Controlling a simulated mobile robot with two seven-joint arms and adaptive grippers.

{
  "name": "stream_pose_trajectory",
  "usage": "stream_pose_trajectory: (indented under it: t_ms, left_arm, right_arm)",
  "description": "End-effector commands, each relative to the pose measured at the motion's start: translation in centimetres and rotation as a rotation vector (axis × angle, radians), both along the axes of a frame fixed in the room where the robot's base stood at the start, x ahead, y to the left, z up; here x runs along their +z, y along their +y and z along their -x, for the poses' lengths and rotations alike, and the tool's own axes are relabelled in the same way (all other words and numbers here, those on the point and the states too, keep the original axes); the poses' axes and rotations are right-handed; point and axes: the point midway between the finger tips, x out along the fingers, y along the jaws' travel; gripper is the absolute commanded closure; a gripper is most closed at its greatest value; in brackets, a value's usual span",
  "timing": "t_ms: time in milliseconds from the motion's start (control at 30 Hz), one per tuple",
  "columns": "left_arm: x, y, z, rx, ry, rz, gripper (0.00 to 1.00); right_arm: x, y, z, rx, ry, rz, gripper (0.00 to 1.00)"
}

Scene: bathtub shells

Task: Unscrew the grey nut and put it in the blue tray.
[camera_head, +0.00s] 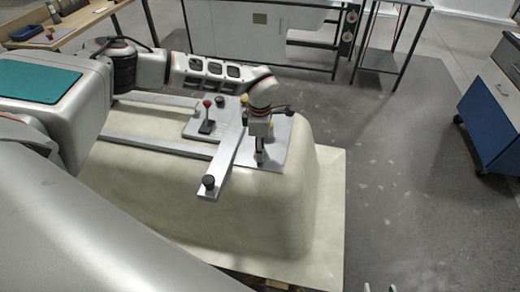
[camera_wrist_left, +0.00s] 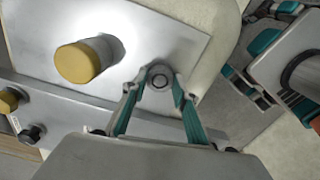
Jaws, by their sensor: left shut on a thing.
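The grey nut (camera_wrist_left: 160,78) is a small round metal piece with a dark centre, at the edge of a metal plate (camera_wrist_left: 140,30) in the left wrist view. My left gripper (camera_wrist_left: 157,88) is shut on it, with a finger on each side. In the head view my left gripper (camera_head: 259,160) points down at the plate on the pale shell, and the nut is hidden there. Two pale tips of my right gripper (camera_head: 379,288) show at the bottom edge, apart and empty. A dark blue tray (camera_head: 27,33) is on the wooden table at the far left.
A yellow-capped post (camera_wrist_left: 78,62) stands close to my left gripper. A metal bar with a black knob (camera_head: 209,182) and a red-ball lever (camera_head: 207,103) are on the shell (camera_head: 200,220). A blue cabinet (camera_head: 495,105) stands right. The floor between is clear.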

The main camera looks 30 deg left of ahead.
Motion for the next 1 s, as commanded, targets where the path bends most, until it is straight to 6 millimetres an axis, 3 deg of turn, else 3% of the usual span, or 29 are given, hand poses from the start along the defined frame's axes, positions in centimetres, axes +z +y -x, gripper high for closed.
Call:
stream_pose_trajectory:
  t_ms: [1000]
  left_arm:
    - [3.7, 0.0, -0.1, 0.0, -0.002, 0.0, 0.97]
  right_arm:
    - [0.0, 0.0, 0.0, 0.0, 0.0, 0.0, 0.6]
